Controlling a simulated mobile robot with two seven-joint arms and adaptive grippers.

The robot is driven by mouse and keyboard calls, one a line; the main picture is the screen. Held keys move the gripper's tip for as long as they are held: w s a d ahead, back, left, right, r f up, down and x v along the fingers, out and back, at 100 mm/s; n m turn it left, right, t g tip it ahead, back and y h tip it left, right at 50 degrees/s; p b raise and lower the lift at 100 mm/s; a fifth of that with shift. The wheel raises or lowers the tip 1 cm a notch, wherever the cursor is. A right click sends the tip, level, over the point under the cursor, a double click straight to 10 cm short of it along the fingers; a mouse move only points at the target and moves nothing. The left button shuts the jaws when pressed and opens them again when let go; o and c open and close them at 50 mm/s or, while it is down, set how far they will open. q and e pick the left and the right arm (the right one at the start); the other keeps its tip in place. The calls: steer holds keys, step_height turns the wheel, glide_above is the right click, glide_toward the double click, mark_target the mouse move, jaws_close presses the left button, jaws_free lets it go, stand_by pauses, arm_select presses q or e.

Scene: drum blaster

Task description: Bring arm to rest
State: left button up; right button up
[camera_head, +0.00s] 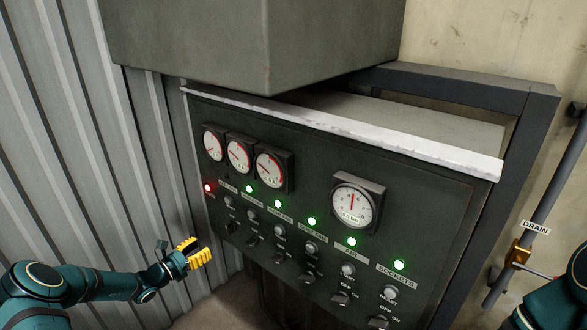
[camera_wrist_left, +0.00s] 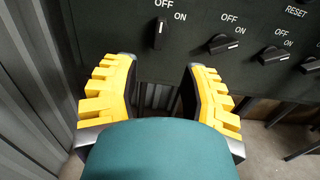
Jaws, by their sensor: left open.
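My left gripper (camera_head: 193,253) with yellow fingers is at the lower left of the dark control panel (camera_head: 310,205) in the head view. In the left wrist view the same gripper (camera_wrist_left: 158,88) has its two fingers spread apart with nothing between them. A black switch knob (camera_wrist_left: 160,33) marked OFF and ON stands upright beyond the fingertips, apart from them. The neighbouring knob (camera_wrist_left: 224,43) lies turned sideways. My right arm (camera_head: 555,305) shows only in part at the lower right edge; its gripper does not show.
The panel carries several gauges, including a large one (camera_head: 353,204). The leftmost lamp (camera_head: 208,187) is red; several others, such as the right one (camera_head: 399,265), are green. A corrugated wall (camera_head: 75,130) stands left. A pipe with a DRAIN label (camera_head: 536,228) and valve (camera_head: 518,254) is at right.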

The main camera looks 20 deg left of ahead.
arm_select(q)
steer(key=s+d+f+m+g+h, duration=0.1)
steer(key=d+f+m+g+h, duration=0.15)
steer(key=d, duration=0.55)
steer(key=s+d+f+m+g+h, duration=0.1)
steer(key=d+f+m+g, duration=0.25)
steer(key=d, duration=0.55)
steer(key=s+d+f+m+g+y, duration=0.2)
steer(key=s+d+f+m+g, duration=0.3)
steer(key=s+d+m+g, duration=0.6)
steer(key=s+d+r+m+t+y, duration=0.1)
steer(key=s+d+m+y, duration=0.3)
steer(key=s+d+m, duration=0.6)
steer(key=s+m+t, duration=0.1)
steer(key=s+m, duration=0.1)
steer(key=m, duration=0.1)
steer(key=shift+s+r, duration=0.3)
steer(key=shift+r, duration=0.05)
steer(key=shift+y, duration=0.25)
